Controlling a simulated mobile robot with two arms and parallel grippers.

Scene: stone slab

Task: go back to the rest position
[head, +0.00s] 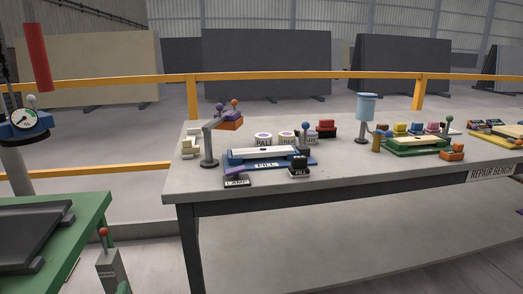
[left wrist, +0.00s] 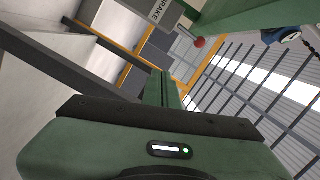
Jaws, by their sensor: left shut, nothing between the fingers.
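My left gripper (left wrist: 161,78) shows in the left wrist view as a green body with its narrow fingers together in the middle. The fingers are shut with nothing between them. In the head view only a small green tip, probably of this gripper, shows at the bottom edge beside the grey brake post (head: 110,272). The post's red ball lever (head: 103,232) also shows in the left wrist view (left wrist: 199,42), beyond the fingers. My right gripper is in neither view.
A repair bench (head: 330,180) with tools, jars and small blocks stands ahead. A green table (head: 85,222) with a dark tray is at the left. A yellow rail (head: 290,75) runs behind, with stone slabs (head: 266,62) beyond it. The floor between table and bench looks clear.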

